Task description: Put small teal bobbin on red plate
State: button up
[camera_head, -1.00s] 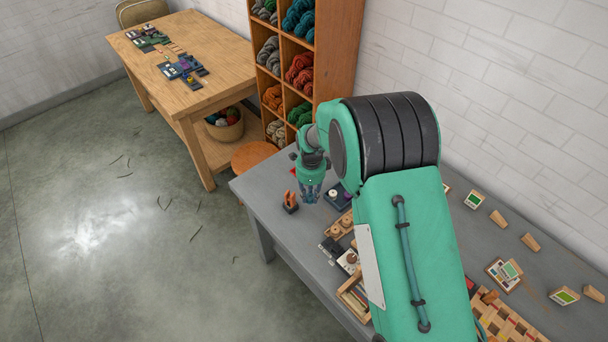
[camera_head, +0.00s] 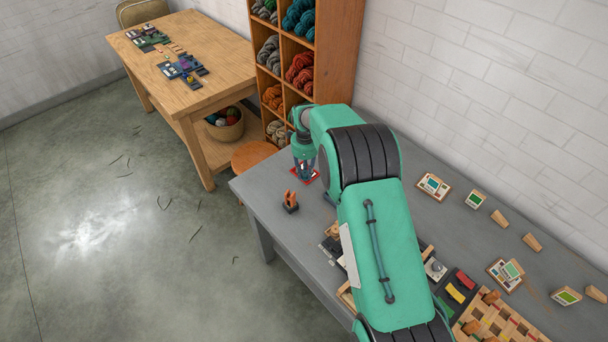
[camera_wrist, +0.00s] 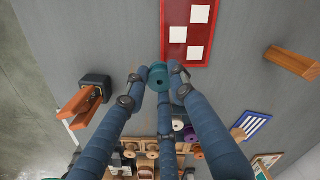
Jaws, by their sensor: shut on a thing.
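My gripper (camera_head: 304,177) hangs near the far left end of the grey table. In the wrist view its blue fingers (camera_wrist: 161,78) are shut on a small teal bobbin (camera_wrist: 158,74). The red plate (camera_wrist: 176,54), with white squares on it, lies just beyond the bobbin in the wrist view. In the head view the red plate (camera_head: 312,179) shows partly behind my gripper, which covers the bobbin there. The wrist view shows the bobbin at the plate's near edge; I cannot tell its height above the table.
An orange-brown clamp-like piece on a dark base (camera_head: 290,202) stands close to my gripper. Several spools (camera_wrist: 150,148) and trays crowd the table nearer the robot. A wooden block (camera_wrist: 291,63) lies right of the plate. Bare grey table (camera_head: 265,183) surrounds the plate.

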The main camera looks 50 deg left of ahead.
aim_at(304, 174)
jog(key=shift+w+a+f, duration=0.1)
jog(key=shift+w+a, duration=0.45)
jog(key=shift+a, duration=0.35)
jog(key=shift+f, duration=1.75)
jog(key=shift+f+b, duration=0.2)
jog(key=shift+b, duration=0.15)
jog(key=o, duration=0.8)
jog(key=shift+o, duration=0.2)
jog(key=shift+r, duration=0.15)
notch_tip(304, 174, up, 12)
jog(key=p, duration=0.1)
